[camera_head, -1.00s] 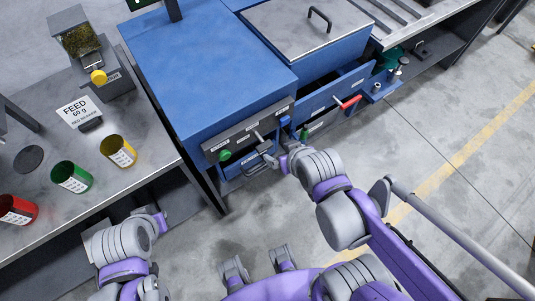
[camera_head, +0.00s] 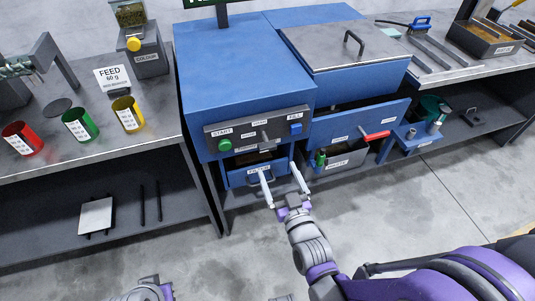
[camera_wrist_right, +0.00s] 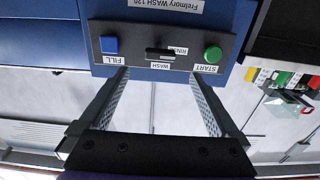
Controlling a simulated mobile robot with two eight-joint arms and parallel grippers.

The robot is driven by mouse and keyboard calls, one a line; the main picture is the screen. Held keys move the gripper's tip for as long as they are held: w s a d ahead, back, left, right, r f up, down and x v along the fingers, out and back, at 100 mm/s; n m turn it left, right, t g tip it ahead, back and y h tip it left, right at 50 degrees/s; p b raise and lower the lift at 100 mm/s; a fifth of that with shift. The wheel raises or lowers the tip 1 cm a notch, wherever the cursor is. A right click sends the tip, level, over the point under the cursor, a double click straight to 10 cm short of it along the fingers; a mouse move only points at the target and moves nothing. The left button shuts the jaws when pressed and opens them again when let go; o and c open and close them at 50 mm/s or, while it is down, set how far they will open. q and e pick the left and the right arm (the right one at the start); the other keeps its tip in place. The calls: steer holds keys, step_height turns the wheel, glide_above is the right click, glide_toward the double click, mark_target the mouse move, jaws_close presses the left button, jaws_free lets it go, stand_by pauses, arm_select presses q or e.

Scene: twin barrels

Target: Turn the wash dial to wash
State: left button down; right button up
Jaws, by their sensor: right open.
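The wash dial (camera_head: 265,136) is on the grey control panel of the blue machine, between the green START button (camera_head: 225,145) and the blue FILL button (camera_head: 296,128). In the right wrist view the panel is upside down. There the dial (camera_wrist_right: 160,54) is a dark bar lying crosswise, near the WASH label (camera_wrist_right: 160,66) and the RINSE label (camera_wrist_right: 181,50). I cannot tell which label it points to. My right gripper (camera_head: 278,171) is open and empty, fingers spread, in front of and below the panel, apart from the dial.
Below the panel is a drawer (camera_head: 250,176) near my right fingers. A red-handled lever (camera_head: 375,135) is on the blue front to the right. Red, green and yellow cups (camera_head: 127,114) stand on the left bench. The floor in front is clear.

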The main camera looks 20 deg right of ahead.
mark_target(269, 150)
steer(key=w, duration=1)
steer(key=shift+w+a, duration=0.15)
steer(key=shift+w, duration=0.05)
steer(key=c, duration=1.4)
steer(key=shift+o, duration=0.2)
